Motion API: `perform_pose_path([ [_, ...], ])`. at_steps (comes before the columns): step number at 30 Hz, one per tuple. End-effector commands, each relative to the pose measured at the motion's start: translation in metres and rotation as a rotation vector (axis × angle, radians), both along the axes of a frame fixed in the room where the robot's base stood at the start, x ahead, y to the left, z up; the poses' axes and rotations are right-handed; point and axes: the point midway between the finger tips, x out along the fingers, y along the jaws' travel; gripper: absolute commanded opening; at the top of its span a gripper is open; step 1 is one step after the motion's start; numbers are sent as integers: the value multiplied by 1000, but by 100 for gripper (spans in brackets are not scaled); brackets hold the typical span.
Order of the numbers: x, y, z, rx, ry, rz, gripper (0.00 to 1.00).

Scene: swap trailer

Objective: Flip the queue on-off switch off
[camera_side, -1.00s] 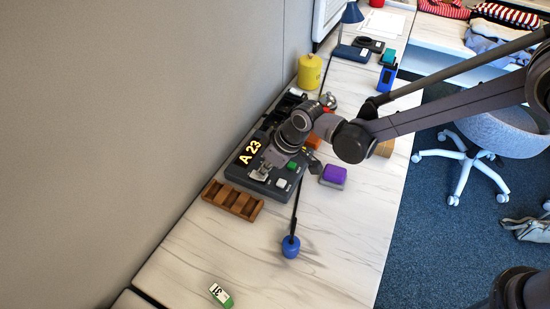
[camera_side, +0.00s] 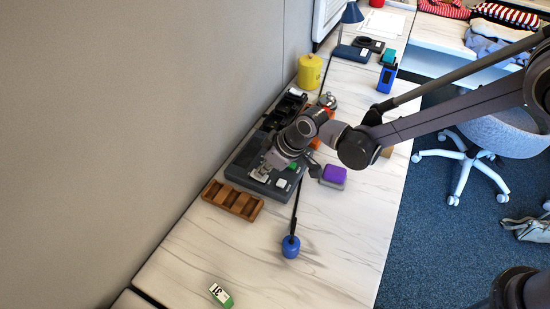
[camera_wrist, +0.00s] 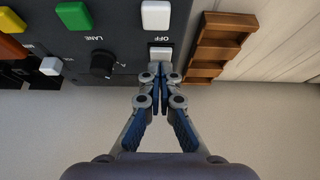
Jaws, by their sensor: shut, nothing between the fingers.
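The queue console (camera_side: 283,188) is a dark grey panel on the table by the wall. Its display (camera_side: 247,152) is dark. The on-off switch (camera_wrist: 160,52) is a white rocker beside the word OFF at the console's edge in the wrist view. My gripper (camera_wrist: 160,70) is shut and empty, its fingertips right at the switch's near edge; I cannot tell whether they touch it. In the side view my gripper (camera_side: 272,161) is over the console and hides part of it.
A wooden tray with compartments (camera_side: 233,200) sits right beside the console. White (camera_wrist: 156,14), green (camera_wrist: 74,15) and yellow buttons and a black LANE knob (camera_wrist: 102,63) are close by. A purple-topped block (camera_side: 334,175) and a blue-based pen stand (camera_side: 291,247) are nearby.

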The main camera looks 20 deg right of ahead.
Motion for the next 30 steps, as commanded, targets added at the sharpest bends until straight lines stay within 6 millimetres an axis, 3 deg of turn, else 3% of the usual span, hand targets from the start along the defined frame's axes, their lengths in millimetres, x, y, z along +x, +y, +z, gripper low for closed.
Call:
perform_pose_path([
  [19,6,6,8,0,0,0,0],
  [26,8,8,43,0,0,0,0],
  [30,-3,-2,60,0,0,-1,0],
])
